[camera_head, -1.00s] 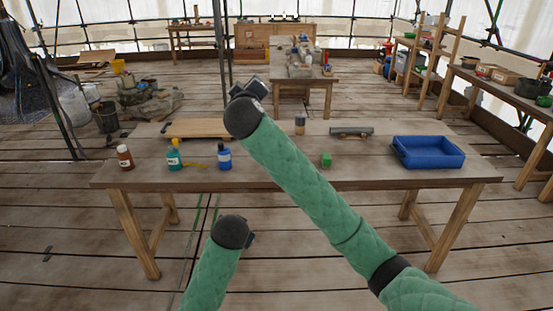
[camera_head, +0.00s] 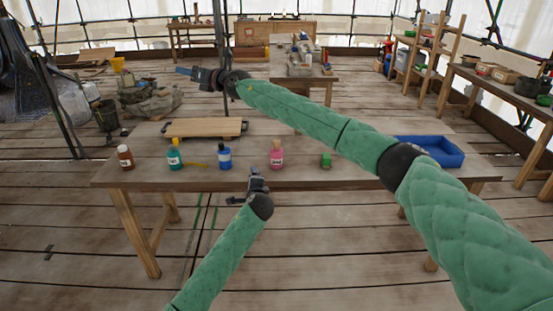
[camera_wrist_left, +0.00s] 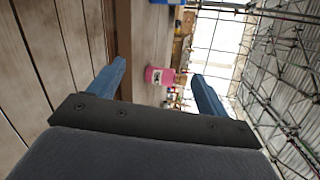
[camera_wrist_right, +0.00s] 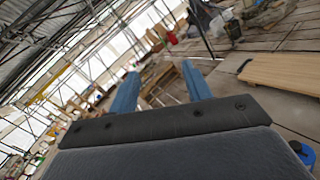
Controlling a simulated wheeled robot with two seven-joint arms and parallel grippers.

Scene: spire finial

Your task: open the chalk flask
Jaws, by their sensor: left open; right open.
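Several small labelled bottles stand upright on the near table: a brown one (camera_head: 125,157), a teal one (camera_head: 174,155), a blue one (camera_head: 225,157) and a pink one (camera_head: 277,155). The labels are too small to read, so I cannot tell which is the chalk flask. My left gripper (camera_head: 257,175) is open and empty at the table's front edge, to the near left of the pink bottle. In the left wrist view the pink bottle (camera_wrist_left: 158,76) shows between the open fingers, beyond them. My right gripper (camera_head: 186,71) is open, empty and raised above the table, pointing left.
A wooden board (camera_head: 205,128) lies at the table's back left. A green block (camera_head: 326,161) sits right of the pink bottle. A blue tray (camera_head: 430,148) stands at the right, partly behind my right arm. A yellow item lies between the teal and blue bottles.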

